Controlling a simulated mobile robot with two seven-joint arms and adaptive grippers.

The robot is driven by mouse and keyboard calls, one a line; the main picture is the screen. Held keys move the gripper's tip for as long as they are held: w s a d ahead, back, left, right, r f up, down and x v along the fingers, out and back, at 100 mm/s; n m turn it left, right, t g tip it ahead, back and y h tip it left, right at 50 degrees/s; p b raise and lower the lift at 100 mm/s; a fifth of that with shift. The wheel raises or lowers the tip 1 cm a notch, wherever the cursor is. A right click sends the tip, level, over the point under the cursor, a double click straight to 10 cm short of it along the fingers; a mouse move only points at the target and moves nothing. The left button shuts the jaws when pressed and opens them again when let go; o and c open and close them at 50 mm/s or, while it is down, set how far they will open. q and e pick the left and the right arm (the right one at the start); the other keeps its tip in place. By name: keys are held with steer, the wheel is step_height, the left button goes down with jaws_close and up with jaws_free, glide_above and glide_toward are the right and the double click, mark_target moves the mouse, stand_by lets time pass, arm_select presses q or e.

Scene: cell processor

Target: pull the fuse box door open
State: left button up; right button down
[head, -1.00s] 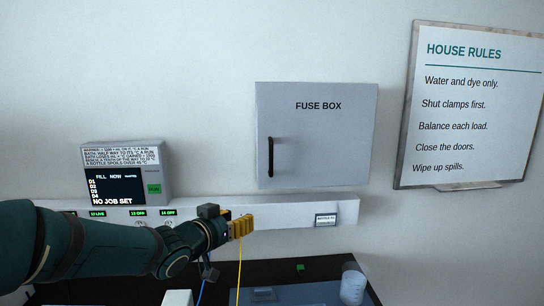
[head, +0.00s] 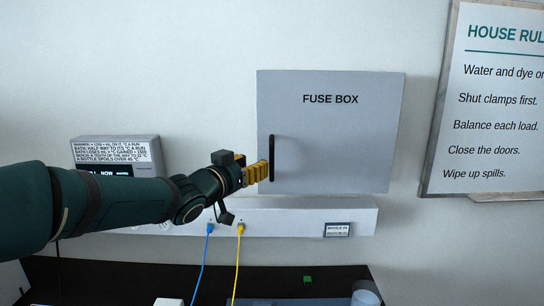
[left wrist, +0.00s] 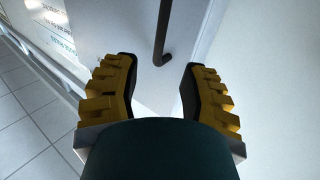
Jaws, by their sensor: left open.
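The grey fuse box (head: 345,150) is on the wall, and its door looks shut. A black vertical bar handle (head: 271,158) is on the left side of the door. My left gripper (head: 264,172) is beside the lower part of the handle, its yellow fingers pointing toward it. In the left wrist view, my left gripper (left wrist: 160,75) is open and empty. The handle's lower end (left wrist: 161,55) lies ahead, in line with the gap between the fingers. I cannot tell whether a finger touches it. My right gripper is not in view.
A grey control unit (head: 115,142) is on the wall at left, partly behind my left arm. A pale wall rail (head: 300,222) with blue and yellow cables runs below the fuse box. A dark bench (head: 110,280) is underneath. A house rules board (head: 490,120) hangs at right.

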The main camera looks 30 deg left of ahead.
mark_target(270, 156)
arm_select(q)
steer(key=w, duration=0.8)
steer(key=shift+w+d+f+p, duration=0.1)
steer(key=shift+w+d+p, duration=0.05)
steer(key=shift+w+p, duration=0.2)
jaws_close()
